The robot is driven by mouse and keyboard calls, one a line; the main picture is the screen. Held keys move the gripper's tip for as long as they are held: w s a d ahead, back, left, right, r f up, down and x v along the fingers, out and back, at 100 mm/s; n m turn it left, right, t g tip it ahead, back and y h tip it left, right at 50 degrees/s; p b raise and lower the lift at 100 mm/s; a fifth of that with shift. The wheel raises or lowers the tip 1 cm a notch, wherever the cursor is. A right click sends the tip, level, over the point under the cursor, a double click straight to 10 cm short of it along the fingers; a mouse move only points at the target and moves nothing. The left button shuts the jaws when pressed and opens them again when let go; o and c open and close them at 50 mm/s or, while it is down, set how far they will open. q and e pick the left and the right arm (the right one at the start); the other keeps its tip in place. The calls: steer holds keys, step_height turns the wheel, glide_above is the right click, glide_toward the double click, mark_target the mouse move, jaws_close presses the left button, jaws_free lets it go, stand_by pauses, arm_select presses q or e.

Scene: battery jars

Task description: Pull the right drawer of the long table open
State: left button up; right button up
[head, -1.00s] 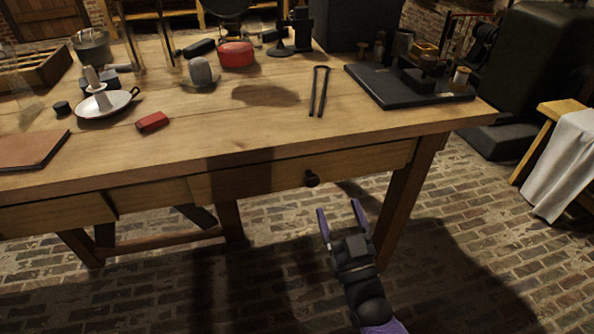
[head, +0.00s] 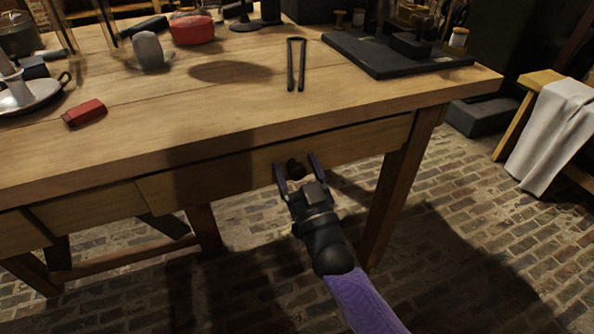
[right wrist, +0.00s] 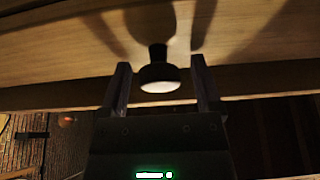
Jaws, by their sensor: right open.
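The long wooden table (head: 210,130) fills the middle of the head view. Its right drawer (head: 225,176) is in the front apron under the tabletop, and its face looks flush with the apron. A dark round knob (head: 296,170) sticks out of the drawer face. My right gripper (head: 296,168) is open, with one finger on each side of the knob. In the right wrist view the knob (right wrist: 159,76) stands between the two spread fingers, with a visible gap on both sides. My left gripper is not in view.
On the tabletop are a red block (head: 84,113), black tongs (head: 296,64), a grey rounded object (head: 148,50), a red tin (head: 192,29) and a black board (head: 395,54). A stool with a white cloth (head: 550,135) stands at right. Brick floor in front is clear.

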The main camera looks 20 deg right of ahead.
steer(key=shift+c, duration=1.3)
jaws_close()
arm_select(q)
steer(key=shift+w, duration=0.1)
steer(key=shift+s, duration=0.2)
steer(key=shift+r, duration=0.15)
arm_select(e)
steer(key=shift+s, duration=0.15)
